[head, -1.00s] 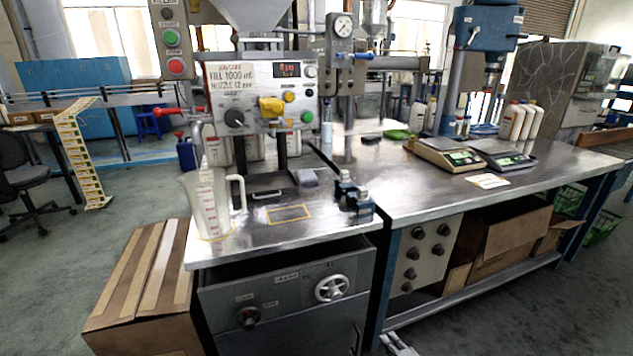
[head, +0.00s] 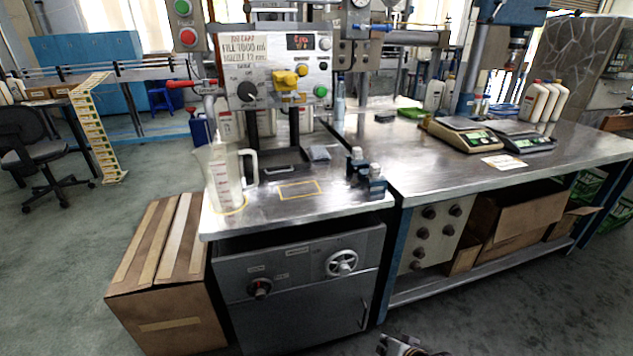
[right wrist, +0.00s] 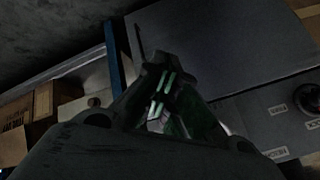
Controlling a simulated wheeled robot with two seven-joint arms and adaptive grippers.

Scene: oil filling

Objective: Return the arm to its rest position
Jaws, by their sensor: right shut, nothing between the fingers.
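My right gripper (head: 402,346) shows at the bottom edge of the head view, low in front of the bench, well away from the jug. It is shut and empty; most of its arm is out of view. In the right wrist view its fingers (right wrist: 162,88) are together, with the dark cabinet front behind them. My left gripper is in no view. A clear measuring jug (head: 226,180) stands upright on the left of the steel worktop (head: 335,200), by the filling machine (head: 272,75). I cannot tell how much is in it.
A grey cabinet (head: 300,300) with a white handwheel is under the worktop. A cardboard box (head: 170,280) stands left of it. Scales (head: 465,135) and white bottles (head: 545,100) stand on the right bench. The floor in front is clear.

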